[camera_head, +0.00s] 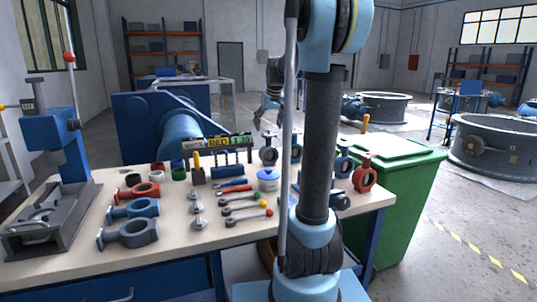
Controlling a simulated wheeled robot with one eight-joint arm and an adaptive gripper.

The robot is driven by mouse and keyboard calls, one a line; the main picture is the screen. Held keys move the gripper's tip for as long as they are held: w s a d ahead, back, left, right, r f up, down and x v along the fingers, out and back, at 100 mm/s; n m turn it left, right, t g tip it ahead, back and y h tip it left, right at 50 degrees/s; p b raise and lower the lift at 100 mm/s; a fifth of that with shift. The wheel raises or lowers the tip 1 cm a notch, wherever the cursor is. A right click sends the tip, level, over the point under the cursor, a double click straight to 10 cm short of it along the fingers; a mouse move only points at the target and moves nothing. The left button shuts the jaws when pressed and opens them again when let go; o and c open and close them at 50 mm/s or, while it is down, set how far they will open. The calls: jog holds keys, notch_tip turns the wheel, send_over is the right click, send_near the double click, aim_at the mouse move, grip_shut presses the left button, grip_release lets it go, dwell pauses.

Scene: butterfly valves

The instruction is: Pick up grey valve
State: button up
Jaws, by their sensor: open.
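A grey valve (128,233) lies flat at the front left of the workbench (170,258), its ring to the right and its neck to the left. A blue valve (133,209) and a red valve (140,190) lie just behind it in a row. My gripper (266,124) hangs beyond the bench's back edge, right of the picture's middle, far from the grey valve. It is small in view, open, with nothing seen between its fingers. My arm's upright column hides part of the bench's right side.
Several grey cone-shaped parts (197,208) and colour-tipped levers (245,214) lie right of the grey valve. An upright red valve (365,176) stands at the right end. A green bin (400,200) stands beyond it.

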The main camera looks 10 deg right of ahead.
aim_at(269, 134)
jog(key=x, duration=0.3)
jog(key=shift+w+d+f, duration=0.15)
jog(key=shift+d+f, duration=0.05)
jog(key=shift+d, duration=0.1)
jog(key=shift+w+f, duration=0.2)
jog(key=shift+f, duration=0.4)
grip_shut()
